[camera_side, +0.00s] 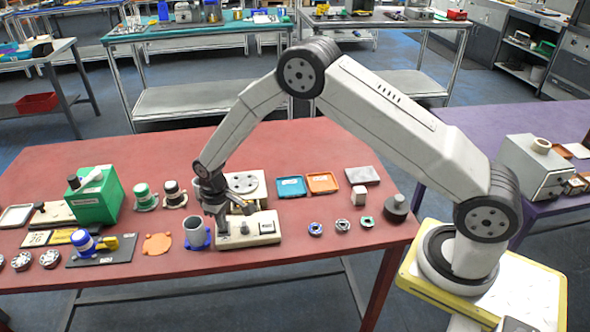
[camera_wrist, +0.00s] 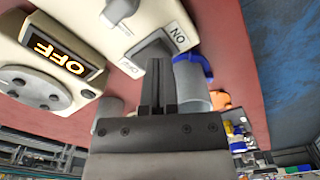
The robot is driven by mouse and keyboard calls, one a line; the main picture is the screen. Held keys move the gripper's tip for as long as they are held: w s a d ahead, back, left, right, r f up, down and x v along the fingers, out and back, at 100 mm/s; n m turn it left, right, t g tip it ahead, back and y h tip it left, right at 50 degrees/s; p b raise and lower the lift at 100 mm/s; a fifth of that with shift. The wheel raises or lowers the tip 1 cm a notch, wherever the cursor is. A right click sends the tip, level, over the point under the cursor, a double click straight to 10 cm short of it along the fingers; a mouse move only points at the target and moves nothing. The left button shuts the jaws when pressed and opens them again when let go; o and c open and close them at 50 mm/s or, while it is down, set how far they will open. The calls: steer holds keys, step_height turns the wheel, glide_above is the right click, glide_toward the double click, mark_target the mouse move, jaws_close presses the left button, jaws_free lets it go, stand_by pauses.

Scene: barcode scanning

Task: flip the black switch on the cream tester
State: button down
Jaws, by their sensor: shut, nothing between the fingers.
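The cream tester (camera_side: 262,227) stands on the red table, and its cream top also shows in the wrist view (camera_wrist: 85,15). Its lit display (camera_wrist: 58,58) reads OFF in orange. The black switch (camera_wrist: 147,47) sits between a label reading ON and one that seems to read OFF. My gripper (camera_wrist: 158,68) is shut and empty, its fingertips at the switch's edge and partly covering it. I cannot tell whether they touch. In the side view my gripper (camera_side: 222,230) points down at the tester's left end, and the switch is hidden there.
A grey cup in a blue holder (camera_side: 197,235) stands just left of my gripper. Blue (camera_side: 291,187) and orange (camera_side: 323,183) trays lie behind to the right. Small round parts (camera_side: 315,228) lie right of the tester.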

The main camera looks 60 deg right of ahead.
mark_target(225, 229)
steer(key=shift+f, duration=0.75)
stand_by(0.7)
steer(key=shift+r, duration=0.1)
steer(key=shift+r, duration=3.45)
steer(key=shift+s+d+r, duration=0.15)
steer(key=shift+s+r, duration=0.1)
steer(key=shift+r, duration=0.1)
steer(key=s+d+r+m+t, duration=0.1)
steer(key=s+d+r, duration=0.1)
steer(key=s, duration=0.5)
steer(key=s+d+r+m, duration=0.1)
steer(key=s+r, duration=0.3)
steer(key=s, duration=0.4)
steer(key=s+d+r+m+t, duration=0.1)
steer(key=s+d+r, duration=0.2)
steer(key=s, duration=0.4)
steer(key=shift+s+d+r+t, duration=0.3)
steer(key=shift+s+d, duration=0.05)
steer(key=shift+d, duration=0.15)
